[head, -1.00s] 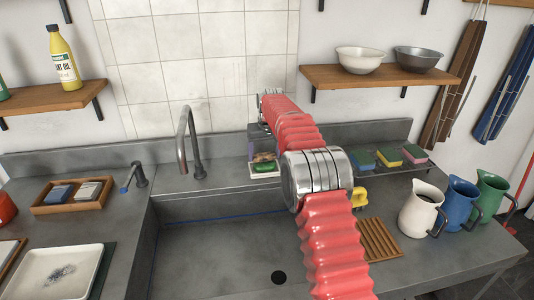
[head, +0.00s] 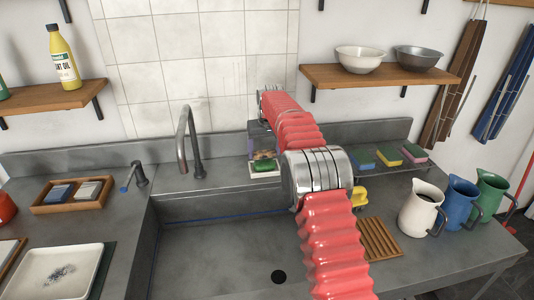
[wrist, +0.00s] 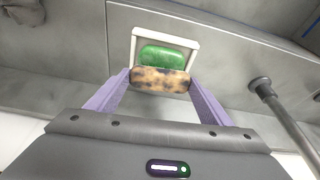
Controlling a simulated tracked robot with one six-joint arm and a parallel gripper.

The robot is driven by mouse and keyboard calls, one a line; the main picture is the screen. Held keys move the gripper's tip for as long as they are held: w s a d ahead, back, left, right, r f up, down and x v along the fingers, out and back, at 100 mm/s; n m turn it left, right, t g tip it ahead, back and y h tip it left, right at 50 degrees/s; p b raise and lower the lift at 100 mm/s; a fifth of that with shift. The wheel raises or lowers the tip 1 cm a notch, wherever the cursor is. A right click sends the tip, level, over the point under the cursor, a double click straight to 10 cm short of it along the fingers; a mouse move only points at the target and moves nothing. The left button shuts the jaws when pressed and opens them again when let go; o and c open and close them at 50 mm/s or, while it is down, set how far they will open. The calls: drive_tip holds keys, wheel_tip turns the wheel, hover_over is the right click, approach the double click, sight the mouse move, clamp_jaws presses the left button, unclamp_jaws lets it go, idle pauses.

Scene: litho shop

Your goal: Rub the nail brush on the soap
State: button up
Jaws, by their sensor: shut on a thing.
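My gripper (wrist: 160,82) is shut on the nail brush (wrist: 148,80), a speckled tan and dark-brown block held between two purple fingers. The green soap (wrist: 160,56) lies in a white dish (wrist: 166,37), just beyond the brush in the wrist view. The brush overlaps the soap's near edge; I cannot tell whether they touch. In the head view the brush (head: 265,156) shows just above the soap (head: 265,165) in its dish (head: 265,174), on the ledge behind the sink. My red arm hides the area to their right.
A tap (head: 191,140) stands left of the dish, over the sink basin (head: 230,245). Several sponges lie on a wire rack (head: 425,166) to the right. A wooden slatted rack (head: 380,240) and a white jug (head: 420,212) stand on the right counter.

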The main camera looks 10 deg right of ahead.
sight(265, 153)
drive_tip(key=shift+r, duration=2.9)
drive_tip(key=shift+s, duration=0.1)
drive_tip(key=s+f, duration=0.6)
drive_tip(key=s, duration=0.7)
drive_tip(key=s+f, duration=0.6)
drive_tip(key=s, duration=0.7)
drive_tip(key=shift+s+d+f+m, duration=0.2)
drive_tip(key=shift+s+d+m, duration=0.05)
drive_tip(key=shift+d+m, duration=0.2)
